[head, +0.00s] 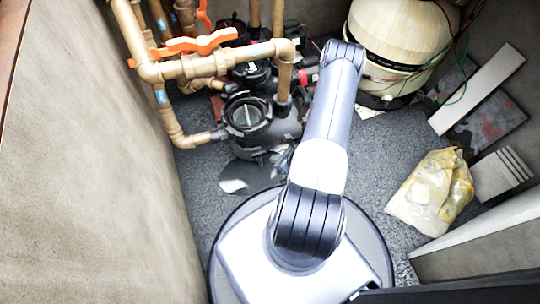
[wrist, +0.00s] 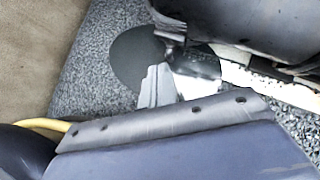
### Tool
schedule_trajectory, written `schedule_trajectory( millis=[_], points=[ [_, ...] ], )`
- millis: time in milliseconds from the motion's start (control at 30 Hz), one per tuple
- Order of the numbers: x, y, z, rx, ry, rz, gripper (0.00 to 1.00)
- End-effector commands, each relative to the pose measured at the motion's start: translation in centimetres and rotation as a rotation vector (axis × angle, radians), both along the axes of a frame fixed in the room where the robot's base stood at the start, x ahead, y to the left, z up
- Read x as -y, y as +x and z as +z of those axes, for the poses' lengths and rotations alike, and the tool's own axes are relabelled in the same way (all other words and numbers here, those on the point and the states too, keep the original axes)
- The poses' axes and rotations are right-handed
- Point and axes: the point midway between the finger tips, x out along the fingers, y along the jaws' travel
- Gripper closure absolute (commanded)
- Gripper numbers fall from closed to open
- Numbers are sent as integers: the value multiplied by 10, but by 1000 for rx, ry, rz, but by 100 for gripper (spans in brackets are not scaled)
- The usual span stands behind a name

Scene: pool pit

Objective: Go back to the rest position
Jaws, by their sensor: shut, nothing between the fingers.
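My gripper (wrist: 159,70) shows in the wrist view as pale grey fingers rising from the dark bolted housing. The fingers are together with nothing between them. They appear over a dark round patch (wrist: 133,60) on the grey speckled floor, below a dark pump body (wrist: 240,25). In the head view my arm reaches from the base up toward the pumps and the tank. My gripper cannot be made out there; the arm hides that area.
The head view shows a black pump (head: 247,115), tan pipes (head: 200,68) with an orange valve handle (head: 195,43), and a cream tank (head: 405,35). A yellowish bag (head: 432,190) lies right. Walls stand close at left and right.

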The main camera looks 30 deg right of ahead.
Motion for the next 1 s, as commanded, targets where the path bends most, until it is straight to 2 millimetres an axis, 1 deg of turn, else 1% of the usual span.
schedule_trajectory(
  millis=[133, 700, 867, 1000],
  points=[
    [1, -4, 4, -2, 2, 1, 100],
    [0, -4, 3, -2, 2, 2, 100],
    [-2, 3, -6, 0, 0, 4, 100],
    [-8, 18, -23, 1, 0, 5, 100]
  ],
)
